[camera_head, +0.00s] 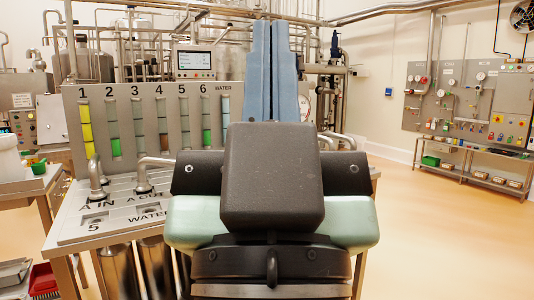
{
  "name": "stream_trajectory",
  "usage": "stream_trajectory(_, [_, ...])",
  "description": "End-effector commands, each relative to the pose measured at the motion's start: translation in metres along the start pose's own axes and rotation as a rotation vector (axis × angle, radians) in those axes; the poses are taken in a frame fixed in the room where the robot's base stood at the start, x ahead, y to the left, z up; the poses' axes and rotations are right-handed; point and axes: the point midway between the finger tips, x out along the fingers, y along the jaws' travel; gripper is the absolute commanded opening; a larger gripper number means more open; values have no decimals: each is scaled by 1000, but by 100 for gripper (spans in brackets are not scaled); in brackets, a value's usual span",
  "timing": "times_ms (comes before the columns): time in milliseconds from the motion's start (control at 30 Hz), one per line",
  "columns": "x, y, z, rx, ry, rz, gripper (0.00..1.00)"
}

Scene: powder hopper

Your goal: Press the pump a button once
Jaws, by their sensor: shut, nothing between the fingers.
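My gripper (271,28) is shut and empty, its two blue fingers close together. They extend away from me, in front of the pipework at the back centre. My dark wrist and hand fill the middle foreground and hide part of the workbench and gauge panel. I cannot make out a button marked for pump A. A grey wall panel (468,78) at the right carries several small coloured buttons, knobs and gauges, too small to read. My gripper is well to the left of that panel and apart from it.
A bench (75,232) at left has bent metal pipes and "A IN", "A OUT" and "WATER" labels. Behind it stands a panel (172,98) of numbered sight tubes. A small screen (194,60) stands above it. A low shelf (475,165) runs beneath the wall panel. The right floor is clear.

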Motion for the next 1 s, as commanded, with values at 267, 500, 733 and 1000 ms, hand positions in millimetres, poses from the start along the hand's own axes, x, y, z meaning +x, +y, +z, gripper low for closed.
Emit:
stream_trajectory(267, [81,0,-77,0,0,-1,0])
stream_trajectory(500, [138,0,-131,1,0,-1,0])
stream_trajectory(733, [165,0,-156,1,0,-1,0])
stream_trajectory(1000, [163,0,-154,1,-1,-1,0])
